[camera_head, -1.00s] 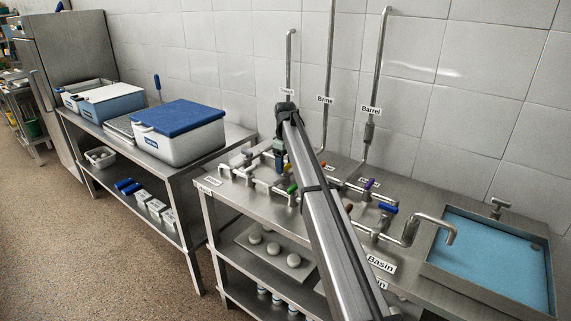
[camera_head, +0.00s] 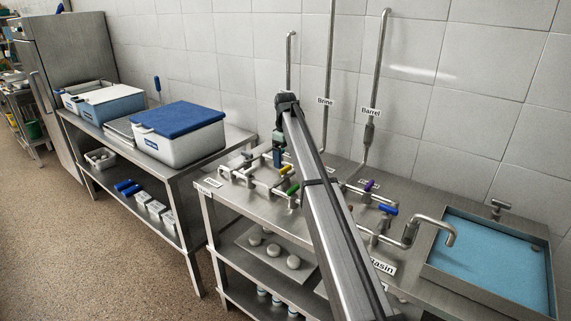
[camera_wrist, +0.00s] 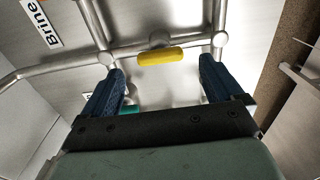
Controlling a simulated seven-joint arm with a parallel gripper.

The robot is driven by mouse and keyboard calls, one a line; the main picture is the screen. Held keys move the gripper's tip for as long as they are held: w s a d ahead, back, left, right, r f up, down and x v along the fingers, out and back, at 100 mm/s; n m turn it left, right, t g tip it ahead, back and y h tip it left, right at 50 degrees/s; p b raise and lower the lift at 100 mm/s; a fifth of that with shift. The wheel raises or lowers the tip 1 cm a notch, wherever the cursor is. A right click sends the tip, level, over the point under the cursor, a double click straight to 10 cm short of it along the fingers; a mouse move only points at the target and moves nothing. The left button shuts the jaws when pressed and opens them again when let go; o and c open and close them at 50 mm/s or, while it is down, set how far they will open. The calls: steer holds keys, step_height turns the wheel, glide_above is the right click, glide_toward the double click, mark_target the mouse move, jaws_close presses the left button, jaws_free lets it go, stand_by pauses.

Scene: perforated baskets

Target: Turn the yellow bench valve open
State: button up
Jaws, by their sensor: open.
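The yellow valve handle (camera_wrist: 163,57) shows in the wrist view, on a metal pipe (camera_wrist: 135,47) just ahead of my gripper and between the lines of its fingers. My gripper (camera_wrist: 161,80) is open, with a blue finger on each side and nothing between the tips. The fingertips look apart from the handle. In the head view the yellow handle (camera_head: 285,169) shows on the bench beside my arm. My gripper (camera_head: 278,160) is partly hidden there by my own arm.
Green (camera_head: 293,189), purple (camera_head: 369,185) and blue (camera_head: 388,209) valve handles sit on the bench pipework. Upright pipes (camera_head: 378,80) run up the wall behind. A basin of blue liquid (camera_head: 490,258) is at right. A blue-lidded box (camera_head: 180,130) stands on the left table.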

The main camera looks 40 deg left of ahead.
mark_target(285, 167)
step_height(285, 167, up, 10)
stand_by(0.4)
stand_by(0.4)
